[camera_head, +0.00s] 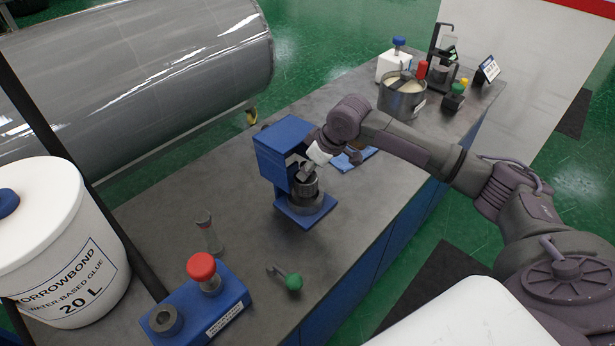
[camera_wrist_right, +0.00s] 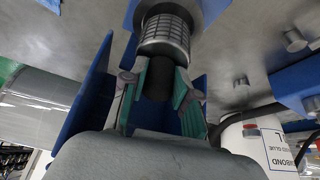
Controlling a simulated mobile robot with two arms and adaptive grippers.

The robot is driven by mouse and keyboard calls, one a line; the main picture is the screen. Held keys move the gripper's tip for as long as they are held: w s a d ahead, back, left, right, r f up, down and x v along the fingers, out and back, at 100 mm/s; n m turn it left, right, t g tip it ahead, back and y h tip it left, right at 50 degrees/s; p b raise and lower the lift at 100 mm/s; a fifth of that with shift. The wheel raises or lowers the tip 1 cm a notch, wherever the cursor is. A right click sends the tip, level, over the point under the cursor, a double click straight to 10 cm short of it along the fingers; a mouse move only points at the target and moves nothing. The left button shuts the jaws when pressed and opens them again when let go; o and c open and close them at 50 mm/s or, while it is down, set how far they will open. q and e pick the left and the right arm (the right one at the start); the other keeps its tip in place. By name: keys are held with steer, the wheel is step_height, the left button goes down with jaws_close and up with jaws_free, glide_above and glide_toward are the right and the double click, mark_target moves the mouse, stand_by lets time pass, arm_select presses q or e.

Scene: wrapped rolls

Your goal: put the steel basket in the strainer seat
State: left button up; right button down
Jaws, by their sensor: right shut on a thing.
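The steel basket (camera_head: 309,186) is a small grey cylinder, and its slotted wall shows in the right wrist view (camera_wrist_right: 166,27). The blue strainer stand (camera_head: 284,142) is on the bench, with a grey round seat (camera_head: 304,204) on its base plate. The basket is upright, directly above or partly within the seat; I cannot tell how deep it sits. My right gripper (camera_head: 311,169) is shut on the top of the basket, beside the stand's upright. Its green-padded fingers (camera_wrist_right: 162,88) show in the wrist view, on either side of a dark stem. My left gripper is not in view.
A white glue bucket (camera_head: 60,240) is at left. A steel pot (camera_head: 402,98) and small items are at the far end.

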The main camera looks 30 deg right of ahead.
mark_target(311, 177)
steer(key=shift+w+a+f, duration=0.1)
steer(key=shift+f, duration=0.15)
step_height(311, 177, down, 3)
steer(key=shift+f+p, duration=0.2)
steer(key=shift+p, duration=0.35)
steer(key=shift+f, duration=0.15)
steer(key=shift+f, duration=0.15)
steer(key=c, duration=0.9)
jaws_free()
steer(key=shift+o, duration=0.2)
steer(key=b+v, duration=0.1)
steer(key=v, duration=1.1)
